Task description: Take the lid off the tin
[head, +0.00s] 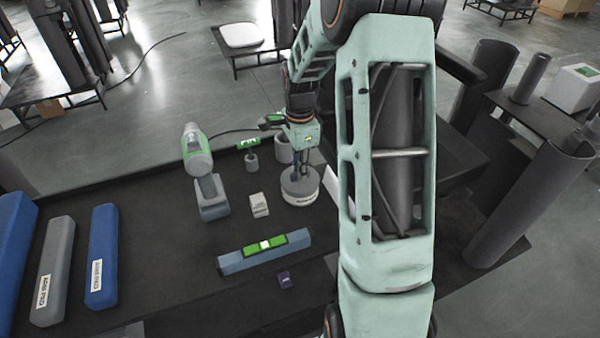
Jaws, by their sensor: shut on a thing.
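A round grey tin (298,198) with a pale labelled side stands on the dark bench, right of its middle. Its lid (291,184) shows as the flat grey top. My gripper (300,174) points down over the tin and is shut on the lid at its top. The fingertips are small here and the exact contact is hard to make out. I cannot see a clear gap between lid and tin. My arm hides what lies to the right of the tin.
Close to the tin are a grey cup (283,156) behind, a small light box (259,205) and a green-and-grey drill (205,172) left. A blue-grey level (264,252) and a purple box (285,280) lie in front. Long blue (101,262) and grey (53,262) cases lie left.

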